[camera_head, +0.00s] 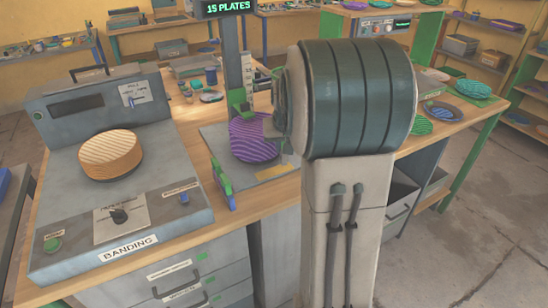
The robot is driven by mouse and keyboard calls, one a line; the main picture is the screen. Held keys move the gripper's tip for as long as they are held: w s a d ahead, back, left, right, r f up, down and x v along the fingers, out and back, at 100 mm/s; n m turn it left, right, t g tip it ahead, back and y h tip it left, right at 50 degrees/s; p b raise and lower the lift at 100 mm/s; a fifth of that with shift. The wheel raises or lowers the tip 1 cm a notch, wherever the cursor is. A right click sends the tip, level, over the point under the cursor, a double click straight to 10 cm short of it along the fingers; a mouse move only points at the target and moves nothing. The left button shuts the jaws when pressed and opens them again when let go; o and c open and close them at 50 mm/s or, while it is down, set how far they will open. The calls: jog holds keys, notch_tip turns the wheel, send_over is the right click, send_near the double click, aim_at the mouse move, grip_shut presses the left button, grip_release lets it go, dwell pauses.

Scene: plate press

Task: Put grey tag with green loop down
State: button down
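My arm's large dark banded link hides most of my gripper (272,127). Only a small grey piece shows at the link's left side, in front of a purple striped plate (250,146). I cannot tell whether that piece is a finger or something held. I cannot make out the grey tag with the green loop for certain. The purple plate is at the press (246,70), below its green part. Whether my gripper touches the plate is not clear.
A banding machine (120,215) with a tan striped round piece (110,155) stands at the left of the wooden bench. Drawers (185,285) are below.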

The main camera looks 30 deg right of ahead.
jog(key=shift+w+a+f, duration=0.9)
jog(key=shift+w+a, duration=0.05)
jog(key=shift+w, duration=0.05)
jog(key=shift+f, duration=1.9)
jog(key=shift+f, duration=0.2)
jog(key=c, duration=1.4)
grip_release()
jog(key=shift+r, duration=0.1)
